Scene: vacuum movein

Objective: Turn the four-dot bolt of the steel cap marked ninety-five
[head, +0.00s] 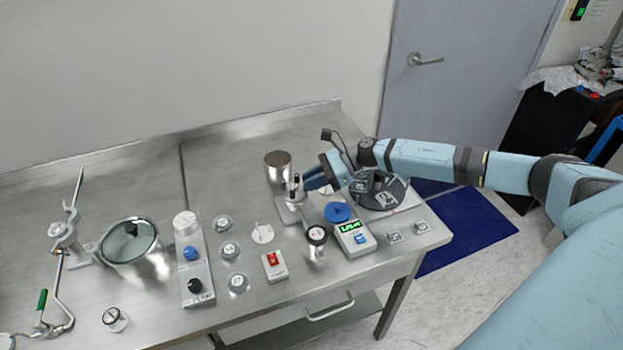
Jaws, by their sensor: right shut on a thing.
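My right gripper (308,184) reaches in from the right and is shut at the top of a small upright steel fitting (293,207) on the bench. It seems to hold a small steel part of that fitting; fingers and size hide the exact grip. Several small round steel pieces, such as the top one (222,223), the middle one (229,250) and the bottom one (237,283), stand left of it with dark marks. I cannot read ninety-five or make out four dots on any piece. My left gripper is not in view.
A steel cup (278,165) stands just behind the fitting. A green display box (353,238), a blue disc (338,212) and a black round plate (384,194) are close on the right. A lidded pot (133,262) and a knob panel (194,272) are left. The back of the bench is clear.

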